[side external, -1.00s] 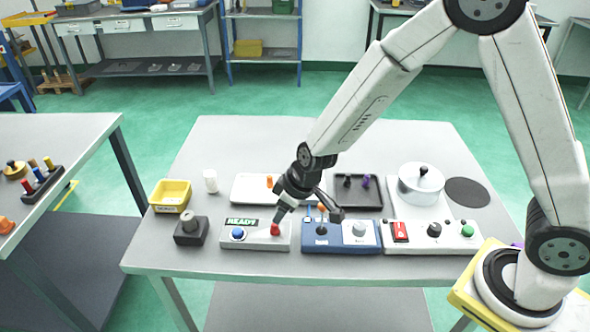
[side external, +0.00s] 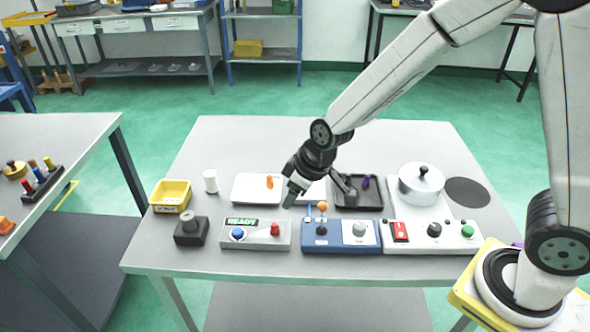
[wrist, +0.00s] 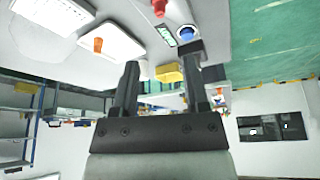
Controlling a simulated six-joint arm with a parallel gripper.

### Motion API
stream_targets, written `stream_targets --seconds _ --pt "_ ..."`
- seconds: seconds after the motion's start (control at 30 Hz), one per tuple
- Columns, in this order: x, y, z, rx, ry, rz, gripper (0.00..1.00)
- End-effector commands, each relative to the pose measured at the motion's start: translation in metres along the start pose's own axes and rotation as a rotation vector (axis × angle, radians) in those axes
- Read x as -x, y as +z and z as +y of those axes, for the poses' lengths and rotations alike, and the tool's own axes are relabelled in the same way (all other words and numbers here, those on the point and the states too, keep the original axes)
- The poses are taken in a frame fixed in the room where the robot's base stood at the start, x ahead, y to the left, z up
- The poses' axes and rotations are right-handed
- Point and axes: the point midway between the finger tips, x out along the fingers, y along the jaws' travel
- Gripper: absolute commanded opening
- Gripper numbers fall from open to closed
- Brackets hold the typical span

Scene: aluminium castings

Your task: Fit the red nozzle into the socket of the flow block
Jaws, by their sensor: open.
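My gripper (side external: 319,194) is open and empty in the side view, above the table behind the grey and blue panels. Its two fingers (wrist: 163,62) stand apart in the wrist view with nothing between them. An orange-red nozzle-like piece (side external: 269,181) stands on a white tray (side external: 245,189) left of my gripper; it also shows in the wrist view (wrist: 98,45). A dark block (side external: 191,238) with a grey round top (side external: 188,219) stands at the front left. It may be the flow block; I cannot make out its socket. A red knob or button (side external: 275,229) is on the READY panel.
The grey READY panel (side external: 257,244) also has a blue button (side external: 237,233). A yellow bin (side external: 171,196), white cylinder (side external: 211,181), dark tray (side external: 372,206) and lidded pot (side external: 420,188) stand around. The table's left back is clear.

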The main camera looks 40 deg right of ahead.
Motion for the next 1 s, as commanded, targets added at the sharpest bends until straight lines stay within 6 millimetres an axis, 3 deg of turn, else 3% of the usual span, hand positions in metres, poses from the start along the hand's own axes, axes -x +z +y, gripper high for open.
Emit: stream_targets --seconds 0.33,0.47,0.63,0.8,1.0 --pt "0.001 0.001 0.001 -0.003 0.001 -0.001 0.58" --pt "0.007 0.010 0.007 -0.031 0.009 -0.011 0.58" --pt "0.026 0.043 0.024 -0.128 0.035 -0.050 0.58" --pt "0.050 0.091 0.042 -0.261 0.077 -0.104 0.58" --pt "0.068 0.133 0.050 -0.376 0.116 -0.150 0.58"
